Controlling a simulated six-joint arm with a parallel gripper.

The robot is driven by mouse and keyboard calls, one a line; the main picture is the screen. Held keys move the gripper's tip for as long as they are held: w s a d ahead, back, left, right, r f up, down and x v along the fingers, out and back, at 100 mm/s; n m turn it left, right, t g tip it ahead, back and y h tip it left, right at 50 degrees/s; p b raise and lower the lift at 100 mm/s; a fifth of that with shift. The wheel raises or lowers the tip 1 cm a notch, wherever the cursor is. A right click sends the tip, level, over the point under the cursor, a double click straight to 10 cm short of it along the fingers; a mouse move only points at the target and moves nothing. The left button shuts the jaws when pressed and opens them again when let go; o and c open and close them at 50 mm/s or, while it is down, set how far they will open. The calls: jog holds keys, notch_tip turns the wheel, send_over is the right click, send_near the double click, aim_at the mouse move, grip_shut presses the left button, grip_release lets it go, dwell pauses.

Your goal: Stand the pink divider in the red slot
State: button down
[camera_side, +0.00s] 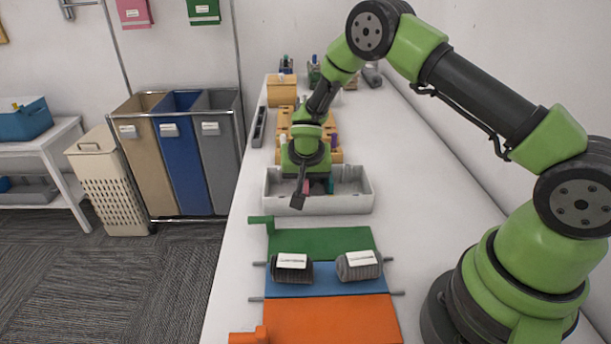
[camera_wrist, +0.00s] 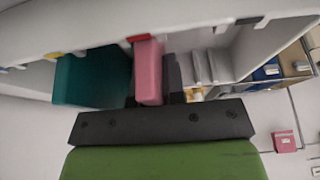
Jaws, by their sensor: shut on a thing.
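The pink divider (camera_wrist: 149,75) is upright between the dark fingers of my gripper (camera_wrist: 158,82), which is shut on it. In the wrist view its far end lies next to a red mark (camera_wrist: 137,37) on the rim of the grey tray (camera_side: 345,203). My gripper (camera_side: 306,186) reaches down into the tray in the side view and hides most of the divider. A teal divider (camera_wrist: 90,80) stands in the tray to the left of the pink one in the wrist view. I cannot tell whether the pink divider's lower edge is seated in the slot.
A wooden organizer (camera_side: 332,152) stands close behind the tray. In front lie a green mat (camera_side: 320,241), a blue mat (camera_side: 323,279) with two dark rolls, and an orange mat (camera_side: 330,320).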

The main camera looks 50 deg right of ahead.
jog(key=shift+f, duration=0.15)
jog(key=c, duration=1.2)
grip_release()
jog(key=v, duration=1.1)
jog(key=shift+v, duration=1)
jog(key=s+a+r+n+t+y, duration=0.2)
jog(key=s+r, duration=0.6)
jog(key=s, duration=0.3)
jog(key=s+a+r+n+t+y, duration=0.2)
jog(key=s+a+r+n+y, duration=0.1)
jog(key=s+r, duration=0.5)
jog(key=s, duration=0.3)
jog(key=shift+s+r, duration=0.2)
jog(key=shift+s, duration=0.15)
